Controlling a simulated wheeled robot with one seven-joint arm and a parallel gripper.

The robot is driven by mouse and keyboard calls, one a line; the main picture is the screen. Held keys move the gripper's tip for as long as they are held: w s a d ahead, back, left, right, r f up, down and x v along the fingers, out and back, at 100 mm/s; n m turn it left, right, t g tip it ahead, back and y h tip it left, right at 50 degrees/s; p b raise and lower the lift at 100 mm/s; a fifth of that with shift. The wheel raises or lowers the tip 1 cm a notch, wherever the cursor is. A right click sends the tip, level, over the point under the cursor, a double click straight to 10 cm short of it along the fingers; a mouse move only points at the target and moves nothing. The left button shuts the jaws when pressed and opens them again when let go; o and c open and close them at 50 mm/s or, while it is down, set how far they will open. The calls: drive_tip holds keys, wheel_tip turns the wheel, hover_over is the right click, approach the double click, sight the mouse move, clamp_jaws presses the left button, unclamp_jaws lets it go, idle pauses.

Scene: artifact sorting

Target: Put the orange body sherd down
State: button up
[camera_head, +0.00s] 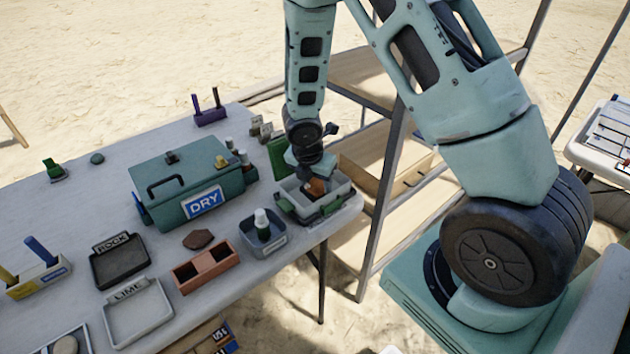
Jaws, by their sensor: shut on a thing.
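My gripper (312,178) points down over a grey open box (294,208) with green clips at the table's right end. It is shut on the orange body sherd (317,187), a small orange-brown piece. The sherd shows at the mouth of the box, just below the gripper. I cannot tell whether it touches the box floor. My wrist hides part of the box's far side.
A green case marked DRY (190,190) stands left of the box. A blue-grey tray with a white-capped bottle (262,222), a terracotta two-part tray (206,268) and a brown sherd (198,239) lie nearby. Wooden shelves (385,150) stand right of the table.

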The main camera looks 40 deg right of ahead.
drive_tip(key=o, duration=0.7)
drive_tip(key=p+v, duration=0.4)
drive_tip(key=v, duration=0.8)
drive_tip(key=s+a+r+m+y, duration=0.1)
drive_tip(key=s+a+r+m, duration=0.3)
drive_tip(key=s+a, duration=0.3)
drive_tip(key=s+a+r+m+g+y, duration=0.1)
drive_tip(key=s+a+r+m, duration=0.3)
drive_tip(key=s+a+m, duration=0.2)
drive_tip(key=s+a+r+m+y, duration=0.1)
drive_tip(key=s+a+r+m, duration=0.3)
drive_tip(key=s+a, duration=0.3)
drive_tip(key=shift+s+a+r+m+y, duration=0.15)
drive_tip(key=shift+s+m, duration=0.2)
drive_tip(key=shift+s, duration=0.3)
drive_tip(key=shift+s+a+r+m+y, duration=0.15)
drive_tip(key=shift+s+m, duration=0.2)
drive_tip(key=shift+s, duration=0.35)
drive_tip(key=shift+f, duration=0.1)
